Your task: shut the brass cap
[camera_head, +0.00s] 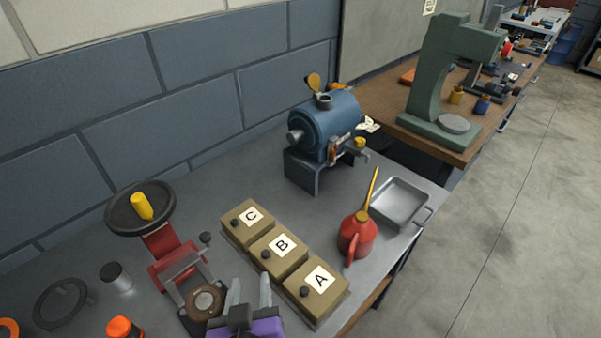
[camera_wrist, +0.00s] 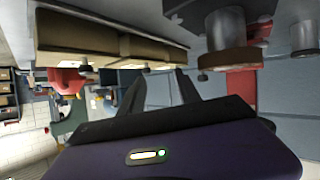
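The blue cylindrical casing (camera_head: 325,125) stands on a dark bracket at the back of the grey bench in the head view. Its brass cap (camera_head: 314,82) stands raised, tilted up beside the dark filler neck (camera_head: 323,101) on top, so the neck is uncovered. My gripper (camera_head: 250,287) is at the front of the bench, well apart from the casing, near the box marked A. Its two fingers are apart with nothing visible between them; they also show apart in the wrist view (camera_wrist: 160,88). I cannot make out the cap in the wrist view.
Boxes C (camera_head: 248,222), B (camera_head: 280,250) and A (camera_head: 315,290) stand in a row between gripper and casing. A red oil can (camera_head: 355,237) and a metal tray (camera_head: 399,204) are to the right. A red hand-wheel device (camera_head: 168,250) is left. Bare bench lies left of the casing.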

